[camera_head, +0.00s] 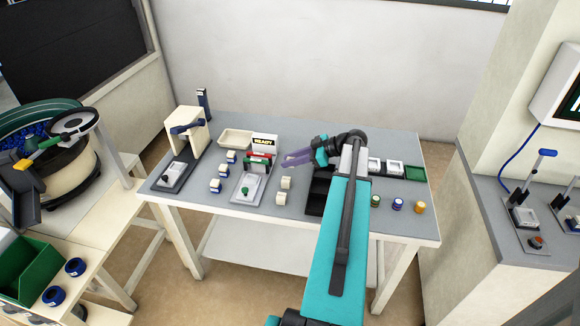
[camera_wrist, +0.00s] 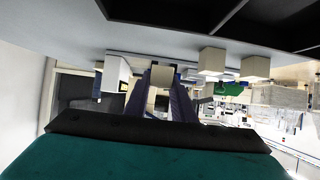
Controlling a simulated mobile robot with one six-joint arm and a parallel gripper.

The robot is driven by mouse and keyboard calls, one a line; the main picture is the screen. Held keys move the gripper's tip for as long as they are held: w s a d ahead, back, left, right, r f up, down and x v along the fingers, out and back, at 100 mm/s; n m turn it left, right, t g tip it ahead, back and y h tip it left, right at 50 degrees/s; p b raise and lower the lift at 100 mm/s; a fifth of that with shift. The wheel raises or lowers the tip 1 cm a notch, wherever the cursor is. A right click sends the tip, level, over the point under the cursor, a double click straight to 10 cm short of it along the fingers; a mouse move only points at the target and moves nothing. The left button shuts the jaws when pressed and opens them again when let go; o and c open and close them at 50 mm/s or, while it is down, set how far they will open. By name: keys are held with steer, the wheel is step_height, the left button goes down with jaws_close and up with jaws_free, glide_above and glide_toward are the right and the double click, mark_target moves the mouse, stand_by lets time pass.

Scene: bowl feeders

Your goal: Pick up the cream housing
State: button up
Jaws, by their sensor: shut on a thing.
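My gripper (camera_head: 290,159) is above the grey workbench (camera_head: 330,122), its purple fingers pointing left. In the wrist view my gripper (camera_wrist: 160,90) is shut on a cream housing (camera_wrist: 162,74), a small block between the fingertips with a dark face towards the camera. The held housing cannot be made out clearly in the head view. Two more cream housings, one behind (camera_head: 286,183) and one in front (camera_head: 281,199), stand on the bench below and in front of the gripper. Two cream blocks also show in the wrist view, one nearer (camera_wrist: 212,61) and one farther right (camera_wrist: 255,67).
A black compartment tray (camera_head: 318,190) lies below my arm. A fixture plate with a green knob (camera_head: 248,189) and several blue-and-cream parts (camera_head: 222,171) stand to the left. A cream tray (camera_head: 236,139) and a sign (camera_head: 265,141) are behind. Coloured cylinders (camera_head: 397,204) stand at right.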

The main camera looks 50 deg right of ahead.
steer(key=s+a+b, duration=0.1)
steer(key=s, duration=0.4)
steer(key=s+a+r, duration=0.1)
steer(key=s, duration=0.4)
steer(key=s+a+b, duration=0.1)
steer(key=s, duration=0.4)
steer(key=shift+s+a+r+b, duration=0.15)
steer(key=shift+a+b, duration=0.1)
steer(key=shift+b, duration=0.1)
